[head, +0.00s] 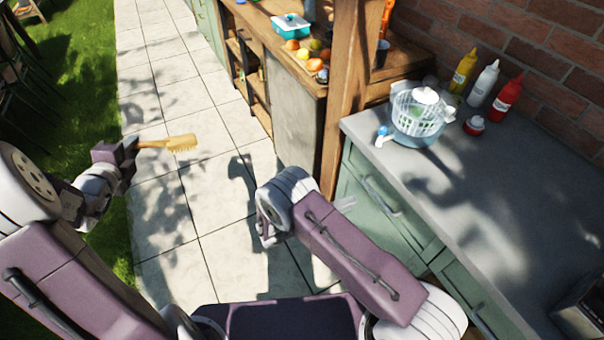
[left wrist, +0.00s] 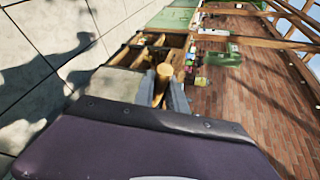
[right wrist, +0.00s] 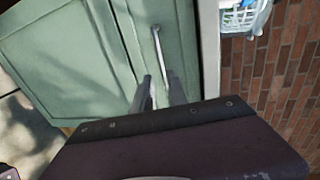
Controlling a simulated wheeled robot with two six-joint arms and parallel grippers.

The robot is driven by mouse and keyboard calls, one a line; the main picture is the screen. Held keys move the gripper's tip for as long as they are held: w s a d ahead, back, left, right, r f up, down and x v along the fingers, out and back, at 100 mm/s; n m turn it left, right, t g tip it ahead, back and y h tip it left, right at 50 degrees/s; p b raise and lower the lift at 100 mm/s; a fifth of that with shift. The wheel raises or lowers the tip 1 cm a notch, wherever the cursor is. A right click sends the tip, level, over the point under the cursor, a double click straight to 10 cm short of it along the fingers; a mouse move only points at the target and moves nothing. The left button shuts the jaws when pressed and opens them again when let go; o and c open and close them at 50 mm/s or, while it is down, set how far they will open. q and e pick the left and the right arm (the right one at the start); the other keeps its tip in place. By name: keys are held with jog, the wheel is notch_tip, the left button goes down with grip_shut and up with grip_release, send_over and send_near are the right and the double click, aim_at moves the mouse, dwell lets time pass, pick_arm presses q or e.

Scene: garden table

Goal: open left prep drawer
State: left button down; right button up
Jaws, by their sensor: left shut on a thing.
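The green prep cabinet has a left drawer (head: 372,190) under the grey worktop, with a pale bar handle (head: 383,195). The drawer front looks flush. In the right wrist view the handle (right wrist: 158,48) runs down towards the gap between my right fingers. My right gripper (right wrist: 160,92) is open and empty, pointing at the drawer front; I cannot tell whether the fingers reach around the handle. In the head view my forearm mostly hides it. My left gripper (head: 132,150) is shut on a wooden brush (head: 178,143), held over the paving, away from the cabinet; the brush also shows in the left wrist view (left wrist: 163,74).
On the grey worktop (head: 460,180) stand a salad spinner (head: 418,112) and several sauce bottles (head: 481,85). A second drawer (head: 462,290) is to the right. A wooden post (head: 345,90) rises beside the cabinet, with a fruit-laden wooden counter behind. The paving (head: 170,220) is clear.

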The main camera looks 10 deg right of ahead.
aim_at(376, 195)
jog(key=x, duration=1.2)
jog(key=shift+s+d+r, duration=0.1)
jog(key=shift+c, duration=0.3)
grip_shut()
dwell(0.8)
